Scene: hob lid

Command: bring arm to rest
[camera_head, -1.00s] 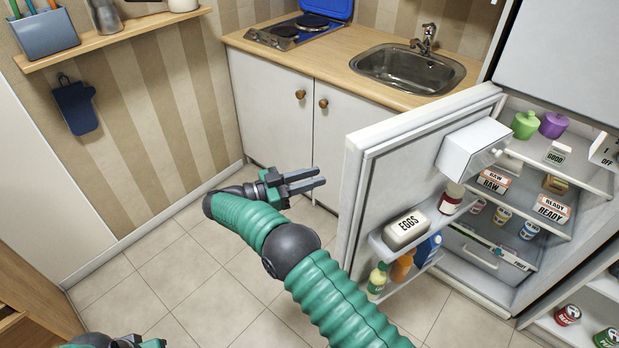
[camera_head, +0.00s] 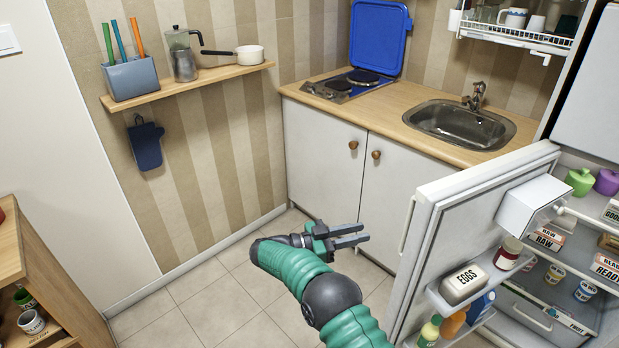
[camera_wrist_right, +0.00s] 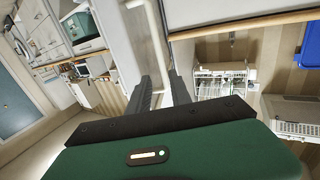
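My right arm, green and ribbed, comes in from the bottom of the head view, bent over the tiled floor. Its gripper (camera_head: 362,236) points right, in front of the white cabinet doors and left of the open fridge door. The two dark fingers are apart with nothing between them. In the right wrist view the gripper (camera_wrist_right: 162,88) also shows its fingers apart and empty. My left gripper is not in the head view now. The hob (camera_head: 346,86) on the counter has its blue lid (camera_head: 379,36) standing upright against the wall.
The open fridge door (camera_head: 470,225) stands close to the right of my gripper. The cabinet (camera_head: 325,160) is behind it. A wooden shelf unit (camera_head: 50,270) stands at the lower left. A wall shelf (camera_head: 190,86) holds a moka pot and a pan. The floor left of the arm is clear.

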